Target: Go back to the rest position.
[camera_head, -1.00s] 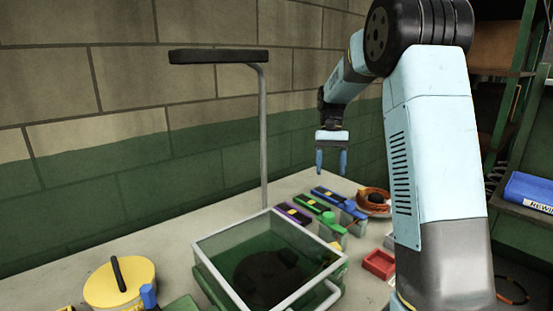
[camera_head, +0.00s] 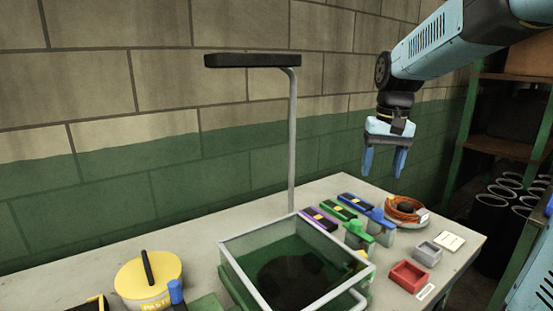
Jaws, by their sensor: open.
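My gripper (camera_head: 384,163) hangs from my light-blue arm at the right of the head view, pointing down. Its two blue fingers are apart with nothing between them. It is in the air above the back right part of the table, clear of the things on it.
The table (camera_head: 80,283) holds a glass-walled tank (camera_head: 323,245), a yellow-lidded pot (camera_head: 148,280), purple (camera_head: 319,220), green (camera_head: 338,211) and blue (camera_head: 355,203) tools, an orange coil (camera_head: 405,208), and a red tray (camera_head: 408,277). A black-topped lamp post (camera_head: 291,140) rises behind the tank. Shelving (camera_head: 500,147) stands right.

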